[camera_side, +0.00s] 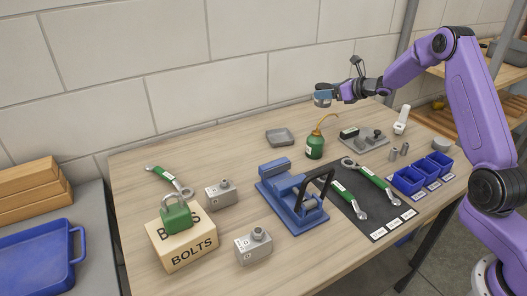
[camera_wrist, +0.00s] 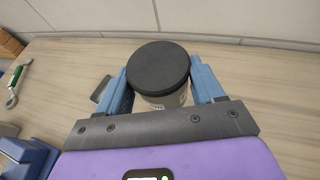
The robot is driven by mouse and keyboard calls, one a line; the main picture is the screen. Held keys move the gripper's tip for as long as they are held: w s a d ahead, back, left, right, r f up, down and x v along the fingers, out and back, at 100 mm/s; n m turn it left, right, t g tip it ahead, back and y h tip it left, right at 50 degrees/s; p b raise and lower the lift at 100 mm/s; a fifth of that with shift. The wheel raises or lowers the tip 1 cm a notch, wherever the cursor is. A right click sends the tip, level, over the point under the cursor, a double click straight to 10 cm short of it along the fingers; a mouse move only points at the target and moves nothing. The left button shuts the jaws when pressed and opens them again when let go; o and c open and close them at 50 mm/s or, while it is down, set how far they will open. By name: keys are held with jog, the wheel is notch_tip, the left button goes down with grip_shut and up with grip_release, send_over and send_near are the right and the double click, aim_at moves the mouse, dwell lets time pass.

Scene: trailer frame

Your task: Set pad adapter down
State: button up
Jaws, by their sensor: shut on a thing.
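My gripper (camera_side: 324,97) is shut on a short round piece, the pad adapter (camera_wrist: 160,68), with a black disc top and a pale lower body bearing a label. In the wrist view, the blue fingers of my gripper (camera_wrist: 160,88) press it from both sides. In the side view my gripper is raised above the back of the wooden table (camera_side: 140,255), behind the green oil can (camera_side: 314,146), and the piece is largely hidden by the fingers. Its underside is apart from the table.
A grey tray (camera_side: 279,137) lies left of the oil can. A grey plate with blocks (camera_side: 376,144) lies to its right. A blue vise (camera_side: 290,210), a dark mat (camera_side: 368,222) with wrenches and several blue bins (camera_side: 408,181) fill the front. Bare wood shows at the back left.

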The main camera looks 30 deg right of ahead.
aim_at(328, 87)
notch_tip(328, 87, up, 8)
jog(key=shift+f, duration=0.1)
jog(key=s+a+n+g+y, duration=0.45)
jog(key=s+a, duration=0.45)
jog(key=a, duration=0.5)
jog(key=s+a+n+g+y, duration=0.5)
jog(key=s+a, duration=0.4)
jog(key=a, duration=0.6)
jog(key=shift+n+t+h, duration=0.45)
jog(key=shift+n, duration=0.2)
jog(key=shift+w+a+f, duration=0.7)
jog(key=shift+w+f, duration=1.45)
jog(key=shift+f, duration=0.4)
jog(key=shift+w+a+f, duration=0.65)
jog(key=shift+w+f, duration=1.5)
jog(key=shift+f, duration=0.4)
jog(key=shift+w+a+f, duration=0.7)
jog(key=shift+w+f, duration=1.45)
jog(key=shift+f, duration=2)
jog(key=shift+f, duration=0.1)
